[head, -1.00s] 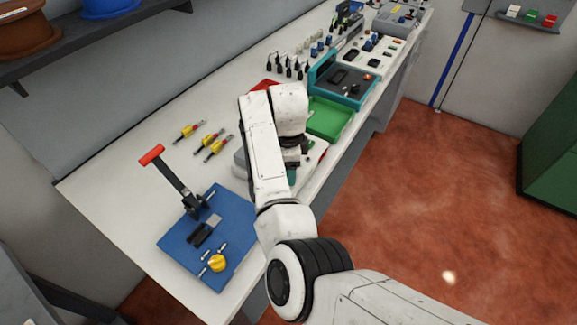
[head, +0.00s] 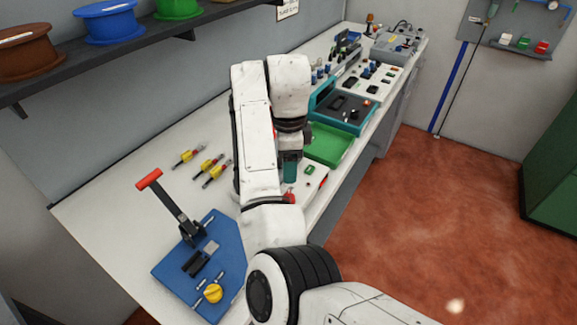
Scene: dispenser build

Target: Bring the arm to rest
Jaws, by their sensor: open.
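My arm rises over the bench, bends at the top and hangs down at its far end. My gripper (head: 289,184) points down at the lower end of the wrist, below a teal section, over the right side of the bench. It is open, and I see nothing held in it. Its fingertips are small and partly hidden by the arm link. I cannot tell how far they are above the bench top (head: 120,195).
A blue base with a red-handled lever (head: 149,180) stands at front left. Several yellow tools (head: 208,168) lie behind it. A green tray (head: 328,145) and teal-framed unit (head: 344,108) are beyond the arm. A shelf (head: 90,63) with spools hangs at upper left.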

